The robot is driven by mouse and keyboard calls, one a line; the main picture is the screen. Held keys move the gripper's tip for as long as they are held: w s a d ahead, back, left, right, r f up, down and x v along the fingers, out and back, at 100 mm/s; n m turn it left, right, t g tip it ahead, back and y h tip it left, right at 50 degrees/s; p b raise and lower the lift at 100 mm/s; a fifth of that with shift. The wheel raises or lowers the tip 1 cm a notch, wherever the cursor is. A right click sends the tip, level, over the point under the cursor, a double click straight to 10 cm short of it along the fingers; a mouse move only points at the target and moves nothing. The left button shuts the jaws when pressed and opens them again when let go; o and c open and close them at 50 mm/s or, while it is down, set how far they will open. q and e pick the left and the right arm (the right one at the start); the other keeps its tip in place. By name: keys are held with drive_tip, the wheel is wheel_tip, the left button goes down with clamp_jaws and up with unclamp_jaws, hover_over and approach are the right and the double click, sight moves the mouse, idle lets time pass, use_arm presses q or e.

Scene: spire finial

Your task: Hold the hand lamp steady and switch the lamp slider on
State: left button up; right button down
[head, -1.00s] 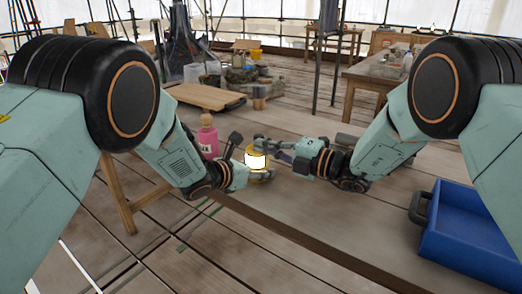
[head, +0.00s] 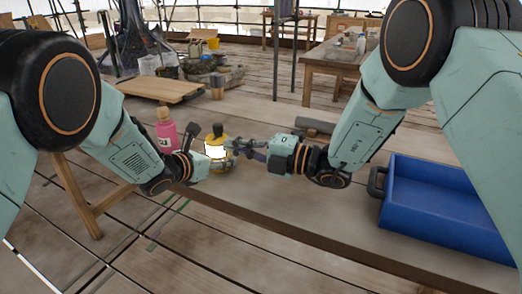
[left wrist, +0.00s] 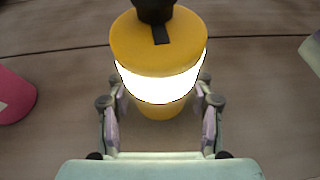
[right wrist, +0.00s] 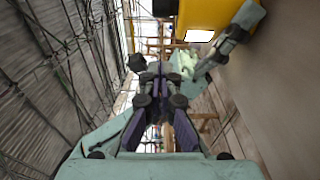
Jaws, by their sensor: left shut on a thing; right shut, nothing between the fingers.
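The hand lamp (head: 216,141) is yellow with a black top and a brightly glowing white band. It stands upright at the bench's near edge. In the left wrist view the lamp (left wrist: 158,45) fills the upper middle, with a dark strip, perhaps the slider, on its yellow cap. My left gripper (head: 223,163) is shut on the lamp's lower body, a finger on each side (left wrist: 160,108). My right gripper (head: 234,144) is shut and empty just right of the lamp. In the right wrist view its fingers (right wrist: 160,82) are together, with the lamp (right wrist: 205,14) at the upper right.
A pink bottle (head: 166,133) stands left of the lamp, close to my left wrist. A blue tray (head: 440,212) with a dark handle sits on the right. A dark cylinder (head: 315,125) lies behind my right gripper. A wooden board (head: 160,90) is farther back.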

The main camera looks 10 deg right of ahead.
use_arm(q)
drive_tip(key=shift+d, duration=0.15)
use_arm(e)
drive_tip(key=v, duration=0.6)
drive_tip(key=shift+d, duration=0.2)
use_arm(q)
drive_tip(key=o, duration=1.3)
drive_tip(key=shift+o, duration=0.2)
drive_tip(key=shift+a, duration=0.2)
drive_tip(key=v, duration=1.2)
